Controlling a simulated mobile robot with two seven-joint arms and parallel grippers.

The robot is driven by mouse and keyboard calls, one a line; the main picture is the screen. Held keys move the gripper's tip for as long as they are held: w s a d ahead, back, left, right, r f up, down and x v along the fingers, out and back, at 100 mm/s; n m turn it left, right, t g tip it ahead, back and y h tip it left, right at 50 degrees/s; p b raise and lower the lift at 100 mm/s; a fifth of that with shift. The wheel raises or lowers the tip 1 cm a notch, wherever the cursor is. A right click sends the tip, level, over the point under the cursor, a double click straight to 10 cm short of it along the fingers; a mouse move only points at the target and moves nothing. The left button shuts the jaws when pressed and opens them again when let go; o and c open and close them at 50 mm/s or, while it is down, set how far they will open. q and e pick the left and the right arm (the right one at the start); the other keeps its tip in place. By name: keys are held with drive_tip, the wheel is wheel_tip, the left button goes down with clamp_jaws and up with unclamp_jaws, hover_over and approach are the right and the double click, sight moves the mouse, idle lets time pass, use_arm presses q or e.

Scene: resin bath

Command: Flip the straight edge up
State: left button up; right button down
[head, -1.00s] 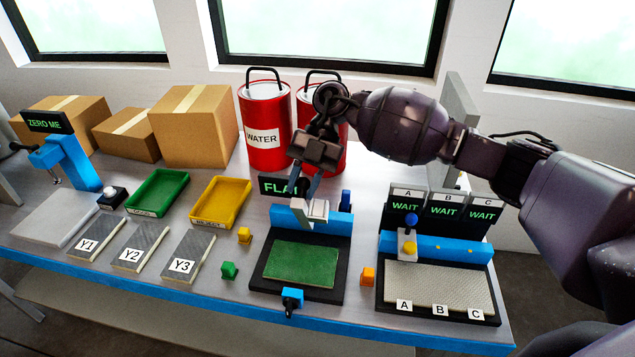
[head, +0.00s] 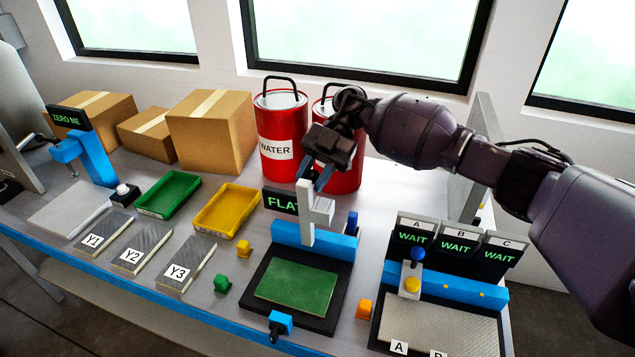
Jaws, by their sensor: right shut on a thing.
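The straight edge (head: 307,212) is a pale grey bar with a side block. It stands upright at the blue back bar (head: 330,243) of the station with the green plate (head: 296,286). My right gripper (head: 316,181) reaches down from above with its blue-grey fingers at the upper part of the straight edge, shut on it. The display (head: 280,200) behind reads "FLA", its last part covered by the straight edge. My left gripper is not in view.
A three-display WAIT station (head: 443,285) stands to the right. Red water cans (head: 282,135) and cardboard boxes (head: 212,130) stand behind. Green (head: 168,195) and yellow (head: 227,208) trays and plates Y1 to Y3 (head: 187,264) lie to the left.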

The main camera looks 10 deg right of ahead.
use_arm(q)
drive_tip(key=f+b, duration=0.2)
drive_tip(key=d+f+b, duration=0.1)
drive_tip(key=b, duration=0.1)
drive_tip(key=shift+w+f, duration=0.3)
use_arm(e)
drive_tip(key=w+d+f, duration=0.2)
drive_tip(key=w+d, duration=0.2)
drive_tip(key=w, duration=0.2)
drive_tip(key=shift+w, duration=0.25)
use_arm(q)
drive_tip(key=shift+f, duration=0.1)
use_arm(e)
drive_tip(key=c, duration=1.1)
unclamp_jaws()
drive_tip(key=shift+w, duration=0.1)
drive_tip(key=shift+c, duration=0.2)
use_arm(q)
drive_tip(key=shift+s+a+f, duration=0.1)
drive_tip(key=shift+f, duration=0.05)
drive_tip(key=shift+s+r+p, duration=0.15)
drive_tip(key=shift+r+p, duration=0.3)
drive_tip(key=shift+p, duration=0.15)
use_arm(e)
wheel_tip(320, 180, up, 20)
